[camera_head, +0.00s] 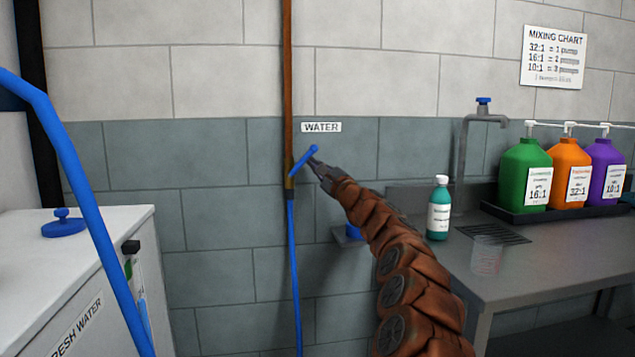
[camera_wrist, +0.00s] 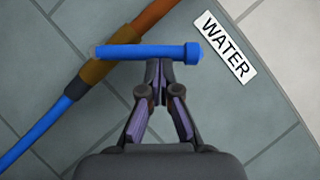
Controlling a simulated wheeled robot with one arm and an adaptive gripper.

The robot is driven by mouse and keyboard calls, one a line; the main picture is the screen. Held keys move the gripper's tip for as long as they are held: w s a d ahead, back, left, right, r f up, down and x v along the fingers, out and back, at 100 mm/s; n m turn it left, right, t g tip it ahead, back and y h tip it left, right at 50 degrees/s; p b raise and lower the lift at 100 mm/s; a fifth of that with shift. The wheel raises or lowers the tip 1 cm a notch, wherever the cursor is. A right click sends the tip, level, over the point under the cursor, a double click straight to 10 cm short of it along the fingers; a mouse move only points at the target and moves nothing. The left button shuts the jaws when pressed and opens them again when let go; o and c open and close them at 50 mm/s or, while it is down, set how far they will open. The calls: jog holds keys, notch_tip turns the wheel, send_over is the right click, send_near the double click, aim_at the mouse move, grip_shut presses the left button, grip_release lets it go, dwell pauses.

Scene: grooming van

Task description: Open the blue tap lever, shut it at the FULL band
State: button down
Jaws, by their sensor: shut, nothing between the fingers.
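The blue tap lever (camera_head: 303,159) sits on a brass fitting (camera_head: 289,182) on the copper pipe, slanting up and right across the wall. In the wrist view the lever (camera_wrist: 145,51) lies across the picture just beyond my fingertips. The fresh water tank (camera_head: 75,240) stands at left. Coloured markings (camera_head: 129,268) on its side are seen edge-on; no FULL band is legible.
A blue hose (camera_head: 294,270) hangs below the fitting. A thicker blue tube (camera_head: 85,190) crosses the left foreground. The counter (camera_head: 550,262) at right holds a teal bottle (camera_head: 438,210), a clear cup (camera_head: 487,256) and a tray of coloured jugs. The wall around the lever is clear.

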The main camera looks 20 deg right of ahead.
jog(key=w+d+f+b+v, duration=0.1)
jog(key=v, duration=1.1)
jog(key=shift+s+d+f, duration=0.25)
jog(key=shift+d+f, duration=0.25)
jog(key=shift+f, duration=0.05)
jog(key=c, duration=1.9)
grip_release()
dwell(1.7)
